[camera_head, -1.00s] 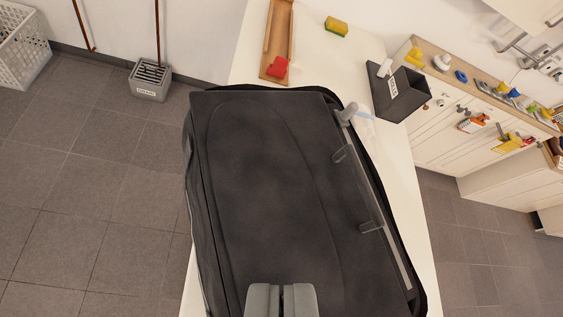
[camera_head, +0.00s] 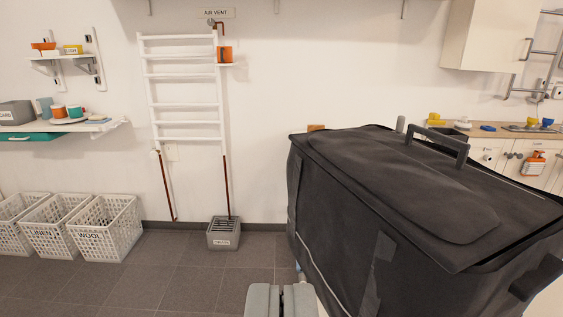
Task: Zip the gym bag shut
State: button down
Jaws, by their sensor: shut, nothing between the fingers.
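The black gym bag (camera_head: 350,220) fills the right half of the view and stands on a white table, of which little shows. Its top panel (camera_head: 410,180) lies over the bag, with a dark handle (camera_head: 436,146) standing up near the far side. A light line runs low along the bag's left face. A small grey upright piece (camera_head: 400,124) shows behind the top's far edge; I cannot tell if it is the zip pull. My gripper (camera_head: 281,290) is at the bottom centre, shut and empty, in front of the bag's lower left corner. Whether they touch is unclear.
White baskets (camera_head: 105,228) stand on the floor at the left. A grey bin (camera_head: 223,234) stands below a white wall rack (camera_head: 182,90). Shelves (camera_head: 60,125) hang at far left. A counter (camera_head: 490,132) with small items is at the right. The tiled floor between is open.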

aim_at(399, 130)
jog(key=l+u, duration=0.15)
jog(key=l, duration=0.35)
jog(key=l+u, duration=0.1)
jog(key=l, duration=0.35)
jog(key=k+l+u, duration=0.15)
jog(key=l, duration=0.35)
jog(key=l+u, duration=0.1)
jog(key=l, duration=0.4)
jog(key=k+l+u, duration=0.15)
jog(key=l, duration=0.3)
jog(key=k+l+u, duration=0.1)
jog(key=l, duration=0.35)
jog(key=k+l+u, duration=0.15)
jog(key=l, duration=0.3)
jog(key=k+l+u, duration=0.1)
jog(key=l, duration=0.35)
jog(key=k, duration=0.05)
